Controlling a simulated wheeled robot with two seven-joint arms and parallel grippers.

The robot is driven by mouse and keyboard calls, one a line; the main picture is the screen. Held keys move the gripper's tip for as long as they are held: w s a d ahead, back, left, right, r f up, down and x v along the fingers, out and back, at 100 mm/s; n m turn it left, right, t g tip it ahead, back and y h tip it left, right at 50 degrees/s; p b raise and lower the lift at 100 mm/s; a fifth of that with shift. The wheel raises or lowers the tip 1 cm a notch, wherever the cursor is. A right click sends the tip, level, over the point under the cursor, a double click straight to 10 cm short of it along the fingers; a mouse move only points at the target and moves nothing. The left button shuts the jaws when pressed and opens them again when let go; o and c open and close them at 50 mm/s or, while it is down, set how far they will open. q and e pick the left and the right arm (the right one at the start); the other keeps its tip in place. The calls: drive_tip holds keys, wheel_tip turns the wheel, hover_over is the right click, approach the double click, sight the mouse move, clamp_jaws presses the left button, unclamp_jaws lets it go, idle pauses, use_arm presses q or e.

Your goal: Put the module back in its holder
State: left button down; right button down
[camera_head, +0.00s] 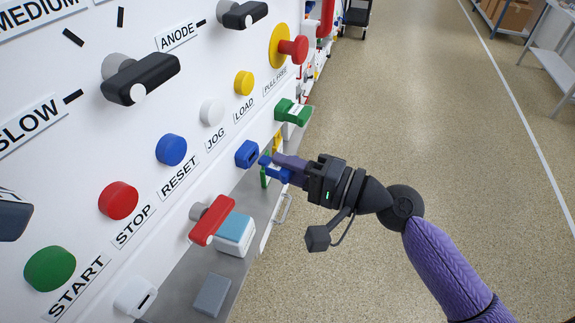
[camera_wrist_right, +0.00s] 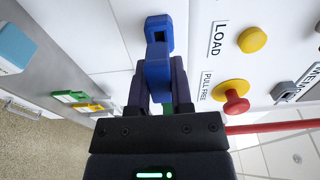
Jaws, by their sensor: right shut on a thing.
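The blue module (camera_head: 278,172) is in my right gripper (camera_head: 286,170), whose purple fingers are shut on it. In the right wrist view the module (camera_wrist_right: 158,76) lies between the fingers (camera_wrist_right: 158,92) and points at the panel. A blue holder (camera_head: 247,154) with a dark opening is fixed to the white panel, just left of the module's tip. The holder also shows in the wrist view (camera_wrist_right: 159,29), directly beyond the module, which overlaps its lower part. The module's tip is very close to the holder; I cannot tell whether they touch. My left gripper is out of view.
The white panel carries a green handle (camera_head: 293,112), a red lever (camera_head: 212,221) and several buttons near the holder. The yellow and red pull knob (camera_wrist_right: 233,97) is right of my gripper in the wrist view. Open floor (camera_head: 440,110) lies to the right.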

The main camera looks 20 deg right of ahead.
drive_tip(key=shift+p+x, duration=0.3)
drive_tip(key=shift+x, duration=0.6)
drive_tip(key=shift+w+a, duration=0.35)
drive_tip(key=shift+a, duration=0.05)
drive_tip(key=shift+c, duration=2.2)
unclamp_jaws()
